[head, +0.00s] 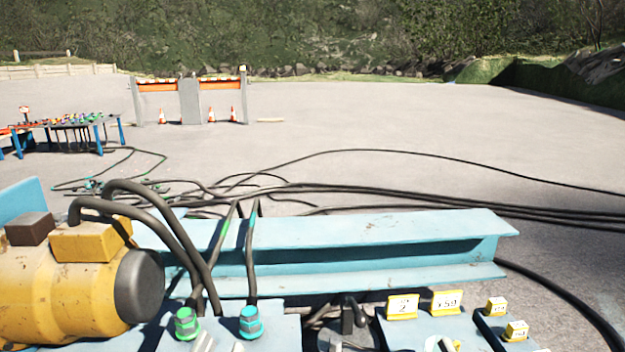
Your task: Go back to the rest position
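Neither of my grippers shows clearly in the head view. A dark upright part (347,316) stands at the bottom middle, in front of the blue beam. I cannot tell whether it belongs to my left gripper, and no pair of fingertips can be made out. I see nothing that I can name as my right gripper.
A light-blue steel beam (370,233) crosses in front. A yellow motor (60,290) stands at left, with black cables (170,225) beside green (187,322) and teal (251,322) connectors. Yellow tags (402,306) stand at right. Cables lie across the open ground beyond; a tool table (100,140) is far left.

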